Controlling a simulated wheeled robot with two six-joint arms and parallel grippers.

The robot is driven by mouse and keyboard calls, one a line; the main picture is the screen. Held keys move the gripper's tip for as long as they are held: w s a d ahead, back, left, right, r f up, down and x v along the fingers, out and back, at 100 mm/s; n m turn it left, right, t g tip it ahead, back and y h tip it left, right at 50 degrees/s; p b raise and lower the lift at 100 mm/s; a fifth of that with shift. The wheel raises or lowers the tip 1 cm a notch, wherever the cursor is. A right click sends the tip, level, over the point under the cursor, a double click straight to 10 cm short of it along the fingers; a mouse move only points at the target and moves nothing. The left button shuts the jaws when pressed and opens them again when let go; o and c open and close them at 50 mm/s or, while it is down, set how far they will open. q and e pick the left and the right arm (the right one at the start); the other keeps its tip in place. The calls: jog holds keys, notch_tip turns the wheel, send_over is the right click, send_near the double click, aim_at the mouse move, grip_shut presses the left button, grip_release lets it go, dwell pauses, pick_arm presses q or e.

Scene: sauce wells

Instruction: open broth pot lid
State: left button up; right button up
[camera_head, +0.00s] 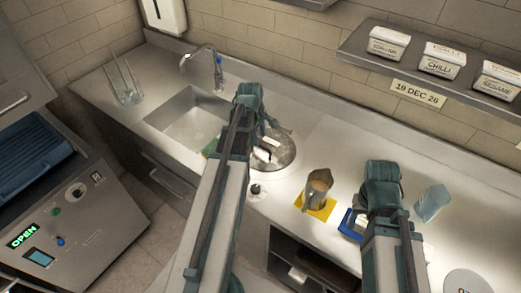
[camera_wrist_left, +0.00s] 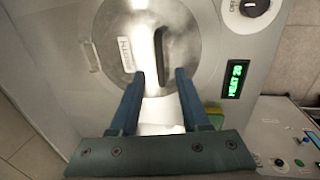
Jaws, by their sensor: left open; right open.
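The broth pot lid (camera_head: 286,156) is a round steel disc set in the counter to the right of the sink, partly hidden by my left arm. In the left wrist view the lid (camera_wrist_left: 185,72) lies flat, with a dark bar handle (camera_wrist_left: 160,47) and a white label (camera_wrist_left: 126,54). My left gripper (camera_wrist_left: 159,76) is open above the lid; its two blue fingers point towards the handle, one on each side of its line, with nothing between them. My left gripper also shows in the head view (camera_head: 266,122). My right gripper (camera_head: 383,182) is over the counter at right, its fingers mostly hidden.
A heat knob (camera_wrist_left: 255,5) and a green display (camera_wrist_left: 235,79) are beside the lid. A steel jug (camera_head: 318,187) stands on a yellow mat (camera_head: 328,211). The sink (camera_head: 188,128) is to the left. A shelf (camera_head: 409,68) with labelled tubs hangs at back right.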

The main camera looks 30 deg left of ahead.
aim_at(261, 146)
pick_arm(q)
jog(key=f+b, duration=0.2)
jog(key=w+f+b, duration=0.1)
jog(key=f, duration=0.2)
jog(key=shift+b, duration=0.4)
pick_arm(e)
notch_tip(261, 146, down, 5)
jog(key=shift+r, duration=0.1)
pick_arm(q)
jog(key=shift+r, duration=0.15)
grip_shut()
dwell(0.5)
